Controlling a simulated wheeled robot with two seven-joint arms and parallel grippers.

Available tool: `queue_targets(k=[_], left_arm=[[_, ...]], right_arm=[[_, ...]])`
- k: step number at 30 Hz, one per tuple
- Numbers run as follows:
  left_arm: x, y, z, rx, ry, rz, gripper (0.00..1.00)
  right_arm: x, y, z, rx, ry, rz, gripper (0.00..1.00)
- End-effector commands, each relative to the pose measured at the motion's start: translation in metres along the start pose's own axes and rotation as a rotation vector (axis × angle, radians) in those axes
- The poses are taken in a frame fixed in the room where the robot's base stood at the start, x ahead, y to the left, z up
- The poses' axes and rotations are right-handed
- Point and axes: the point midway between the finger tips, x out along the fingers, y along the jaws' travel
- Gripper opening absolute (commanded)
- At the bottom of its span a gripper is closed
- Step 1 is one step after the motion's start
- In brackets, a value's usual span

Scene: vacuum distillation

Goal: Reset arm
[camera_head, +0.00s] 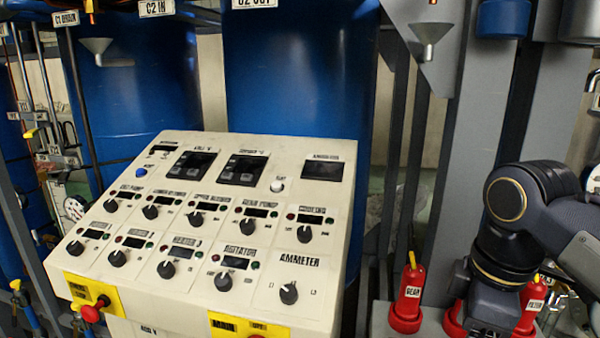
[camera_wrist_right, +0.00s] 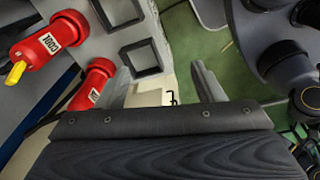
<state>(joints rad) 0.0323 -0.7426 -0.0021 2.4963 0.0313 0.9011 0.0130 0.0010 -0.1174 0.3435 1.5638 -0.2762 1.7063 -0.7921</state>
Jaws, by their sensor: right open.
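My right arm (camera_head: 535,215) comes in from the right in the head view, bent downward in front of a grey upright, with its lower end over the red switches. Its gripper is not clear there. In the right wrist view a dark, ridged part of my right gripper (camera_wrist_right: 165,145) fills the bottom; the gripper is open, and I see nothing held. My left arm and gripper are not in view. The beige control panel (camera_head: 205,225), with several black knobs and small displays, stands left of my right arm.
Red units with yellow tips stand near my right wrist: one labelled GEAR (camera_head: 410,292), another partly behind the arm (camera_head: 530,305). The wrist view shows two red units, one labelled COOL (camera_wrist_right: 48,40), beside empty square sockets (camera_wrist_right: 118,10). Blue tanks (camera_head: 295,75) stand behind the panel.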

Motion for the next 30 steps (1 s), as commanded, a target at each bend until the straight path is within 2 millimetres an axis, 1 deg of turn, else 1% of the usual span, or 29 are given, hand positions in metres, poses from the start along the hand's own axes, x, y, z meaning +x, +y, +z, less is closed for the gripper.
queue_targets(k=[5, 8, 11, 12, 15, 18, 22, 30], left_arm=[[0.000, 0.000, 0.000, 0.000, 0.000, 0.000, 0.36], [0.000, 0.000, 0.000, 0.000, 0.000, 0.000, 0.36], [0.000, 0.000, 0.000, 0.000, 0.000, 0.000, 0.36], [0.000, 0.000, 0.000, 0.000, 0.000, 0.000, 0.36], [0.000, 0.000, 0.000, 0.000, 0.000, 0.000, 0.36], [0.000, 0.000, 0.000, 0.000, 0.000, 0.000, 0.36], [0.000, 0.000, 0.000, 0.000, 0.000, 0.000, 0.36], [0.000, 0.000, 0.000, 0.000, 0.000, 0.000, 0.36]], right_arm=[[0.028, -0.018, 0.014, 0.203, 0.070, 0.024, 0.61], [0.050, -0.031, 0.024, 0.362, 0.135, 0.033, 0.61], [0.079, -0.049, 0.034, 0.571, 0.226, 0.029, 0.61], [0.093, -0.057, 0.038, 0.668, 0.271, 0.022, 0.61], [0.125, -0.077, 0.043, 0.905, 0.385, -0.008, 0.61], [0.147, -0.090, 0.045, 1.078, 0.470, -0.040, 0.61], [0.162, -0.098, 0.045, 1.191, 0.526, -0.067, 0.61], [0.164, -0.099, 0.044, 1.209, 0.534, -0.072, 0.61]])
